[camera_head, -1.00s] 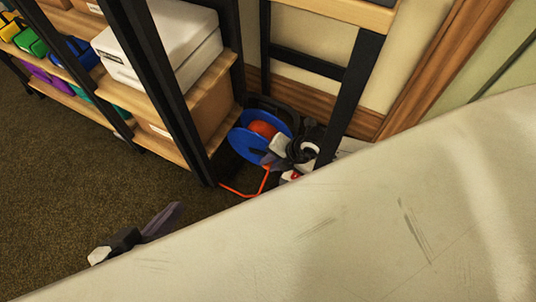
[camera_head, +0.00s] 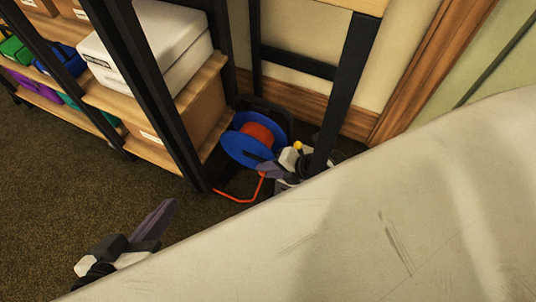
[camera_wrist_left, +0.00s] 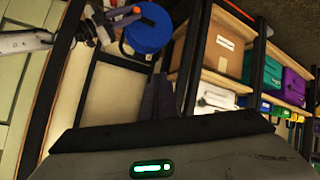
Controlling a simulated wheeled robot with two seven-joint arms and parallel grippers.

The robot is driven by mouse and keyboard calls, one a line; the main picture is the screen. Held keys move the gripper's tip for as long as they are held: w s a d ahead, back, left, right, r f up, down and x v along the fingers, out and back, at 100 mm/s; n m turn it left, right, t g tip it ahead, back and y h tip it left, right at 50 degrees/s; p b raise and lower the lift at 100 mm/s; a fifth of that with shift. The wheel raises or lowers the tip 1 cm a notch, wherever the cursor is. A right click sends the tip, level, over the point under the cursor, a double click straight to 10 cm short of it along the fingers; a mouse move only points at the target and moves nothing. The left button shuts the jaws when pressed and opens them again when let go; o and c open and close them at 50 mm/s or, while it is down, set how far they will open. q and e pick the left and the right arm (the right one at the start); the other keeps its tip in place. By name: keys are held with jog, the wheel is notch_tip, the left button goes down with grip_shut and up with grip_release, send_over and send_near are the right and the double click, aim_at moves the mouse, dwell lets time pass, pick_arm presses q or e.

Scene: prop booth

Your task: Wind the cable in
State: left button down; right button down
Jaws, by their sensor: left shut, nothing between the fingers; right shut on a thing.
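The blue cable reel (camera_head: 238,150) stands on the floor between the dark shelf posts, with orange-red cable (camera_head: 258,134) on its hub. An orange length (camera_head: 237,200) runs in front of it along the floor. My right gripper (camera_head: 266,169) is shut at the reel's lower right face, on a small part of it hidden by the fingers. The reel also shows in the left wrist view (camera_wrist_left: 150,30), with my right gripper (camera_wrist_left: 126,15) beside it. My left gripper (camera_head: 164,212) is shut and empty above the carpet, well left of the reel; its fingers show in the wrist view (camera_wrist_left: 157,98).
A shelf unit (camera_head: 150,155) with a white box (camera_head: 150,45), a brown carton (camera_head: 195,110) and coloured bins stands left of the reel. A dark upright post (camera_head: 345,90) stands close to my right gripper. A large pale surface (camera_head: 400,220) fills the lower right. The carpet (camera_head: 60,190) is clear.

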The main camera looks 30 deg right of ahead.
pick_arm(q)
jog(key=shift+f, duration=0.15)
pick_arm(e)
jog(key=c, duration=1.6)
grip_release()
